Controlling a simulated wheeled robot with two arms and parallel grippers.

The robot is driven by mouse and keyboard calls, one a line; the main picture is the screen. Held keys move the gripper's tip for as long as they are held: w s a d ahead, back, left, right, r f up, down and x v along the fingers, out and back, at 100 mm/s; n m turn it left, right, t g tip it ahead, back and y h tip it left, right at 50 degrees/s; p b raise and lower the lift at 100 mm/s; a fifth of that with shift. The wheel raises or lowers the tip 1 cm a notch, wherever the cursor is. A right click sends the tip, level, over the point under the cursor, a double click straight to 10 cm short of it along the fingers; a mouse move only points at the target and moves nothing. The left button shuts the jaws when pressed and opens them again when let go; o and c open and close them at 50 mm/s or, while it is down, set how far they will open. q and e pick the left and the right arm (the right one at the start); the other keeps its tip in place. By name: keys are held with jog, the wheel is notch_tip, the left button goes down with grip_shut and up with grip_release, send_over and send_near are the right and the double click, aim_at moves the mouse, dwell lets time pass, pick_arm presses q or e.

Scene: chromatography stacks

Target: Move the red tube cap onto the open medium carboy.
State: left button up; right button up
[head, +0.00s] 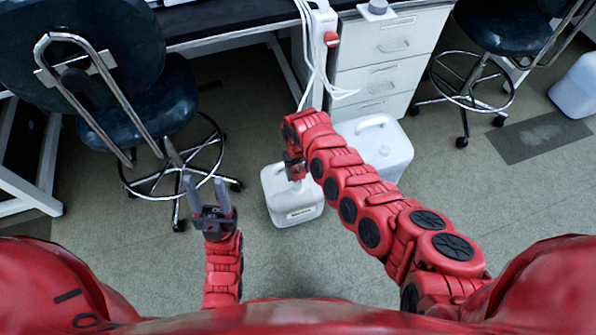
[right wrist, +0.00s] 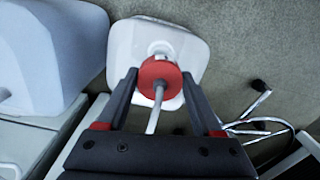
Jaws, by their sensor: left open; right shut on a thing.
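The red tube cap (right wrist: 158,82), with a pale tube running from it, is between the fingers of my right gripper (right wrist: 160,74) in the right wrist view. My right gripper (head: 294,172) is shut on it over the top of the medium carboy (head: 293,208). That white carboy (right wrist: 126,44) stands upright on the floor, and its pale neck shows just beyond the cap. I cannot tell whether cap and neck touch. In the head view the cap is mostly hidden by the gripper. My left gripper (head: 206,186) is open and empty, to the left of the carboy.
A larger white carboy (head: 392,160) stands right beside the medium one, partly behind my right arm. A desk with white drawers (head: 390,62) is behind. A wheeled chair (head: 150,110) is at left and another (head: 505,30) at back right. Floor in front is clear.

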aim_at(298, 179)
jog(key=shift+f+b, duration=2.2)
jog(key=shift+f, duration=0.05)
jog(key=shift+s, duration=0.1)
jog(key=shift+r, duration=0.15)
jog(key=shift+p, duration=0.35)
jog(key=shift+f+b, duration=0.75)
jog(key=shift+f, duration=0.35)
jog(key=shift+f, duration=0.15)
jog(key=shift+f+b, duration=0.25)
jog(key=shift+b, duration=0.05)
